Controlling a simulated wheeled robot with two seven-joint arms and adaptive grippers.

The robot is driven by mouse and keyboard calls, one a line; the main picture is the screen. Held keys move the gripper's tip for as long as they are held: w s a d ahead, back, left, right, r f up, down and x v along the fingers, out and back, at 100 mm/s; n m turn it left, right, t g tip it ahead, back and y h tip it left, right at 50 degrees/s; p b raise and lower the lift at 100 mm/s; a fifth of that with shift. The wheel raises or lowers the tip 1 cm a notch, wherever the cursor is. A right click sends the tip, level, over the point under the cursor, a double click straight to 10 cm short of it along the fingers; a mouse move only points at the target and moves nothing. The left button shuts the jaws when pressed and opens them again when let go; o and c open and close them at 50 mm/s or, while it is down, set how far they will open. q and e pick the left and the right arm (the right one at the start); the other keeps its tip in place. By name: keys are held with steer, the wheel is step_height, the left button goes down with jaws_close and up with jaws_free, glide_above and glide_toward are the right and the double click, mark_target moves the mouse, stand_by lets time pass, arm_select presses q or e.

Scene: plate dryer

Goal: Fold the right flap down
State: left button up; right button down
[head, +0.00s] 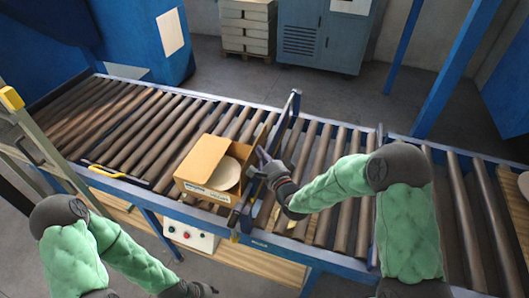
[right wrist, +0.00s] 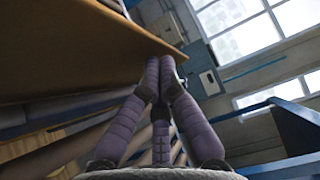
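An open cardboard box (head: 207,193) stands on the roller conveyor, with a round pale plate (head: 226,173) inside it.
A blue-framed barrier (head: 291,105) crosses the conveyor just right of the box. Bare rollers (head: 130,120) lie to the left. A control box with buttons (head: 190,233) hangs on the front side, and a yellow handle (head: 104,171) lies along the front rail.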

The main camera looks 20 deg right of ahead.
steer(key=shift+w+a+r+n+g+p, duration=0.25)
steer(key=shift+a+r+n+g+p, duration=0.05)
steer(key=shift+a+r, duration=0.1)
steer(key=w+a+f+n+g+h+p, duration=0.2)
steer(key=w+a+n+g+h+p, duration=0.45)
steer(key=p, duration=0.65)
steer(key=w+a+f+y, duration=0.1)
steer(key=w+a+f, duration=0.1)
steer(key=a+f, duration=0.3)
steer(key=shift+a+f+y, duration=0.35)
steer(key=shift+f, duration=1)
steer(key=shift+f+m+g, duration=0.1)
steer(key=shift+m+g, duration=0.15)
steer(key=shift+s+d+f, duration=0.1)
steer(key=shift+s, duration=0.05)
